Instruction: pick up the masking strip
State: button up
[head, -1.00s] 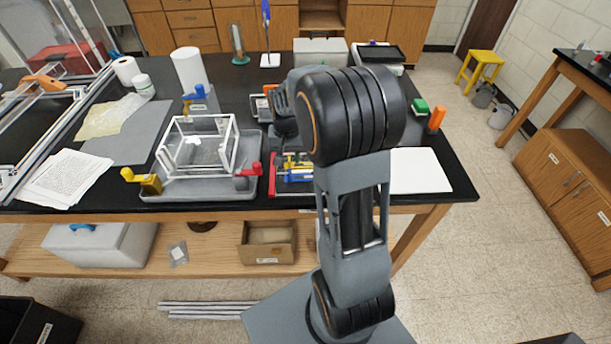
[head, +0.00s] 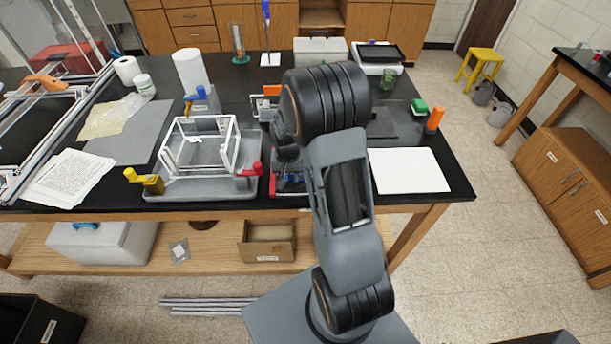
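I cannot make out the masking strip for certain in the head view. A clear box with a white extrusion frame (head: 236,150) stands in a grey tray (head: 200,190) on the black bench, with a yellow clamp (head: 150,182) at its left and a red one (head: 252,170) at its right. A small red-edged tray (head: 272,180) with coloured items lies right of it, mostly covered by my arm. My gripper is hidden behind my own arm, so neither its fingers nor anything in them shows.
A white sheet (head: 425,170) lies right of my arm, with a dark pad (head: 383,124) and a green beaker (head: 390,78) behind it. Papers (head: 70,178) and a grey mat (head: 125,140) lie at the left. A paper roll (head: 190,70) and a scale (head: 375,66) stand farther back.

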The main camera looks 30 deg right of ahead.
grip_shut()
dwell(0.5)
jog(key=shift+r+b, duration=0.3)
jog(key=shift+r, duration=0.3)
jog(key=s+d+r+b, duration=0.1)
jog(key=s+d+r, duration=0.2)
jog(key=d+r, duration=0.3)
jog(key=s+d+r+b, duration=0.2)
jog(key=d+r, duration=0.4)
jog(key=shift+s+d+r, duration=0.15)
jog(key=shift+s+d, duration=0.25)
jog(key=shift+r+p, duration=0.9)
jog(key=shift+r, duration=0.25)
